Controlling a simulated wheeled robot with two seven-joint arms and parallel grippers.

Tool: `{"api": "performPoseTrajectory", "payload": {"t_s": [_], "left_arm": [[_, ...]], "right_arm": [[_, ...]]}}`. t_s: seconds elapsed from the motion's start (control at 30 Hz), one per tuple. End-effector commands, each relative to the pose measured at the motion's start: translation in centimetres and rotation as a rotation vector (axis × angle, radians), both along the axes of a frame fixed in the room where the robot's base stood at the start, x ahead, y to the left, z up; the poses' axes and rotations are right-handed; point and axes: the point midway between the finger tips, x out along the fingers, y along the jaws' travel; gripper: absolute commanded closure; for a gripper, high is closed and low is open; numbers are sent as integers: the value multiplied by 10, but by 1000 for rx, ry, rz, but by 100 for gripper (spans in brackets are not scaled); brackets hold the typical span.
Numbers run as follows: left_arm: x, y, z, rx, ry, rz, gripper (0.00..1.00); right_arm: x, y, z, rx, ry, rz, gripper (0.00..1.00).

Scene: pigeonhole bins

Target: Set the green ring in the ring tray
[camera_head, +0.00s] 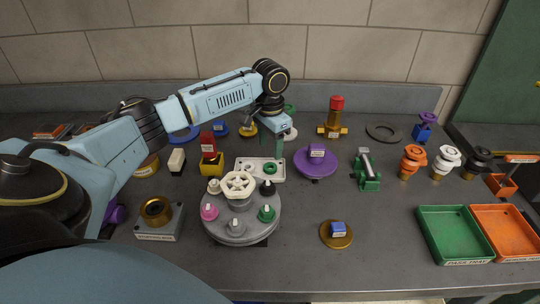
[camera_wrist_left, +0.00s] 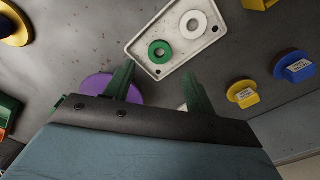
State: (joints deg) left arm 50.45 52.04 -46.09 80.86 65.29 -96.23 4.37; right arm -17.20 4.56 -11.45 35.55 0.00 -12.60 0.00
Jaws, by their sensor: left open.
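The green ring (camera_head: 269,169) lies flat in the white ring tray (camera_head: 262,179), near the tray's right end in the head view. In the left wrist view the green ring (camera_wrist_left: 160,51) lies inside the tray rim (camera_wrist_left: 157,76), beside a white ring (camera_wrist_left: 193,24), apart from it. My left gripper (camera_head: 279,147) is just above and behind the tray's right end. In the left wrist view its two green fingers (camera_wrist_left: 158,75) stand apart with nothing between them, and the ring is clear of both. My right gripper is out of view.
A round grey stand (camera_head: 217,232) with several knobs is in front of the tray. A purple disc (camera_head: 316,166) lies right of it, and a yellow block with a red top (camera_head: 211,166) stands left. Green (camera_head: 456,236) and orange trays (camera_head: 506,230) are at the right.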

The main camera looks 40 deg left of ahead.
Motion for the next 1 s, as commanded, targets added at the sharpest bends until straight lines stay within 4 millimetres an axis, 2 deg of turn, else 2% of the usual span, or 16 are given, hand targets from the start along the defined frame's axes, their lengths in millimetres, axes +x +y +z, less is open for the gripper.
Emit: {"api": "performPoseTrajectory", "payload": {"t_s": [0.03, 0.1, 0.3, 0.47, 1.0], "left_arm": [[1, 0, 13, -1, -4, 0, 45], [1, 0, 26, -2, -3, 0, 45], [0, 0, 50, -1, -1, 0, 45], [0, 0, 55, -1, 0, 0, 45], [0, 0, 54, -1, 0, 0, 45]], "right_arm": [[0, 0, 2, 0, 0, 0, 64], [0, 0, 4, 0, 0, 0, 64], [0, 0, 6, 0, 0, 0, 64], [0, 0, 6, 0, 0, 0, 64], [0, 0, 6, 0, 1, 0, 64]]}}
